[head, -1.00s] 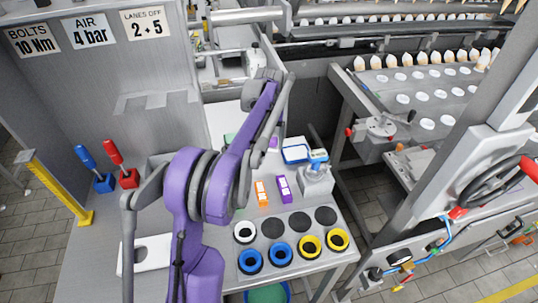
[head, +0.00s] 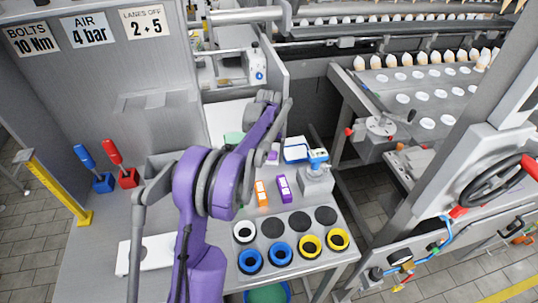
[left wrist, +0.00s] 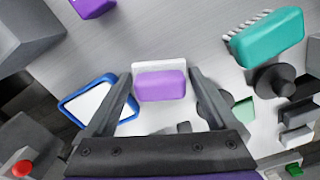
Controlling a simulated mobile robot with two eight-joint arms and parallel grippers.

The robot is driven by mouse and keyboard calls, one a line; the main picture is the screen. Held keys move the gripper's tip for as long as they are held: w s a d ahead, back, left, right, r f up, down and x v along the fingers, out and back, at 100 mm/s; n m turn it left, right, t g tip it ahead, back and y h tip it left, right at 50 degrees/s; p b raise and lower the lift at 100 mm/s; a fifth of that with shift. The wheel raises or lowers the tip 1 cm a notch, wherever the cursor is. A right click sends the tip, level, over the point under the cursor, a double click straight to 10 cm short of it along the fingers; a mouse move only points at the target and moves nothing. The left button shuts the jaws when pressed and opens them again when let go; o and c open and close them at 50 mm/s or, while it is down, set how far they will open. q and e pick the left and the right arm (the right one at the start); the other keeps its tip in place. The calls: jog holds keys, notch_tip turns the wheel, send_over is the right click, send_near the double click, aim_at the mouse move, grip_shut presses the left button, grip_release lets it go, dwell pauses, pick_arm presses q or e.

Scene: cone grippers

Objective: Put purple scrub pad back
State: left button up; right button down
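The purple scrub pad (left wrist: 160,86), with a white strip along its far side, sits between the fingertips of my left gripper (left wrist: 160,80) in the left wrist view. The fingertips are close against both its ends, so the gripper looks shut on it. In the head view the pad (head: 273,156) shows small below the end of my left arm, above the bench. My left gripper itself (head: 272,148) is small and partly hidden there. I cannot tell the gap under the pad. My right gripper is not in view.
A teal brush (left wrist: 268,38) is farther right. Orange (head: 262,192) and purple (head: 284,189) blocks, a grey dispenser (head: 317,180) and several coloured rings stand nearer on the bench.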

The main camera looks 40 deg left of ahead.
aim_at(269, 153)
pick_arm(q)
notch_tip(269, 153, up, 12)
jog(key=s+d+r+m+t, duration=0.2)
jog(key=s+d, duration=0.2)
jog(key=d, duration=0.5)
jog(key=s+d+f+m+t, duration=0.1)
jog(key=s+d+f, duration=0.2)
jog(key=s+d, duration=0.2)
jog(key=s+d+f+m+t, duration=0.1)
jog(key=s+d+f, duration=0.2)
jog(key=s, duration=0.6)
jog(key=s+d+f+m+t, duration=0.1)
jog(key=s+d+f, duration=0.2)
jog(key=s+d, duration=0.4)
jog(key=shift+d+f+m+t+p, duration=0.3)
jog(key=shift+d+m+t+p, duration=0.1)
